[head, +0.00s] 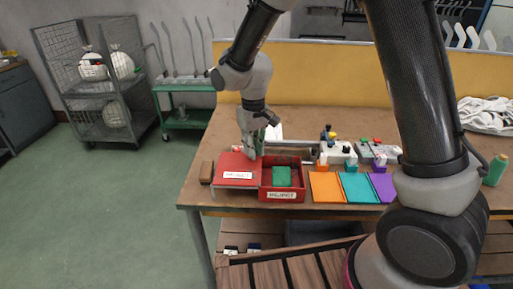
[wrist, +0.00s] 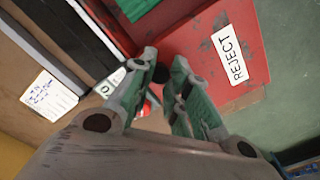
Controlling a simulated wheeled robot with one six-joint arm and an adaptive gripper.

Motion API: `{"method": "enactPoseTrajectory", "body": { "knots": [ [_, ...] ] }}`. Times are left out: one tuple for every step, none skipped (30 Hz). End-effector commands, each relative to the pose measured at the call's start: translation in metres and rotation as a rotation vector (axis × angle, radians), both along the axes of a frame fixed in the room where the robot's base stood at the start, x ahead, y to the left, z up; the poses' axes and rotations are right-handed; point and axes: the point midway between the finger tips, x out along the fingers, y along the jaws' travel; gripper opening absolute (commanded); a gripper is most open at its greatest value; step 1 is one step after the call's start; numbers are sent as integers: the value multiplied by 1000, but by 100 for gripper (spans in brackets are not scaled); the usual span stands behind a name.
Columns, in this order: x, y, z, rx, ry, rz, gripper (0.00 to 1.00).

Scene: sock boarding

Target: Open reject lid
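The red reject box (head: 270,193) stands at the table's front left, with its right part open and a green piece (head: 282,176) inside. A flat red lid (head: 236,163) with a white label lies to the left of this opening. In the wrist view the lid (wrist: 215,65) bears the word REJECT, and a green edge shows at the top. My gripper (head: 250,153) is over the lid's right rear part, pointing down. Whether the tips touch the lid cannot be told.
A brown block (head: 206,172) lies left of the lid. Orange (head: 325,187), teal (head: 361,187) and purple (head: 384,188) panels lie to the right of the box. Grey fixtures (head: 337,153) stand behind them. The table's front edge is close to the box.

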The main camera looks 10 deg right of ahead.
Motion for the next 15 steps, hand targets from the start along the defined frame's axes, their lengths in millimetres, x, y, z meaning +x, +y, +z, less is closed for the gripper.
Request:
{"method": "enactPoseTrajectory", "body": {
  "knots": [
    [1,0,1,1,-2,0,27],
    [0,0,1,1,-2,0,33],
    [0,0,0,1,-2,0,40],
    [0,0,0,0,-1,0,41],
    [0,0,0,0,-1,0,41],
    [0,0,0,0,-1,0,41],
    [0,0,0,0,-1,0,41],
    [0,0,0,0,-1,0,41],
    [0,0,0,0,0,0,41],
    [0,0,0,0,0,0,41],
    [0,0,0,0,0,0,41],
    [0,0,1,0,0,0,41],
    [0,0,1,0,-1,0,41],
    [0,0,3,0,-1,0,41],
    [1,0,6,1,-2,0,41]
  ]
}}
